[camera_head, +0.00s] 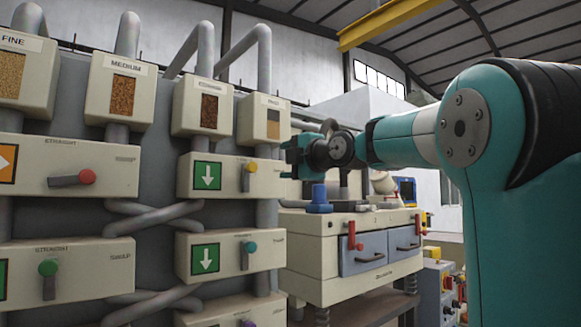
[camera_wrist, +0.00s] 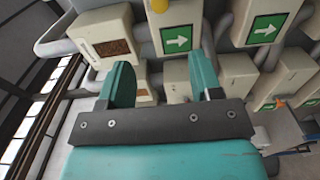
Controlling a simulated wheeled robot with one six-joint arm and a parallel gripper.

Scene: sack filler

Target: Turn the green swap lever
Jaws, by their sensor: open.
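The green swap lever (camera_head: 48,279) is at the lower left in the head view. It has a round green knob at its top and a grey bar hanging straight down. It sits on a cream box (camera_head: 78,271) marked STRAIGHT above and SWAP to the right. My gripper (camera_head: 291,158) is well to the right of it and higher, beside the yellow-knobbed lever's box. In the wrist view my gripper (camera_wrist: 162,78) shows two teal fingers spread apart with nothing between them. I cannot make out the green lever in the wrist view.
A red-knobbed lever (camera_head: 72,178) lies horizontal above the green one. A yellow-knobbed lever (camera_head: 249,175) and a teal-knobbed lever (camera_head: 248,254) hang down on boxes nearer my gripper. Grey pipes (camera_head: 150,218) cross between boxes. A cream bench (camera_head: 310,258) with a blue knob stands right.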

